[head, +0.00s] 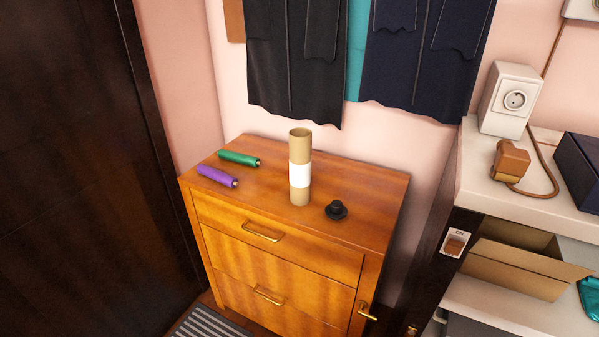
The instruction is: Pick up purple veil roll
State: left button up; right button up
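The purple veil roll (217,176) lies on its side on the left part of the wooden cabinet top (262,188), near its front left edge. A green roll (239,158) lies just behind it, a little to the right, with a small gap between them. Neither of my grippers shows in the head view.
An open cardboard tube (300,168) with a white band stands upright mid-cabinet. A small black cap-like piece (336,210) lies to its right. Dark gowns (295,60) hang behind. A white counter (530,195) with a socket box (510,99) stands right.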

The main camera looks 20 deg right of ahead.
aim_at(225, 178)
jog(key=z, duration=0.55)
jog(key=i+j+z, duration=0.15)
jog(key=z, duration=0.2)
jog(key=i+j+z, duration=0.15)
jog(key=z, duration=0.2)
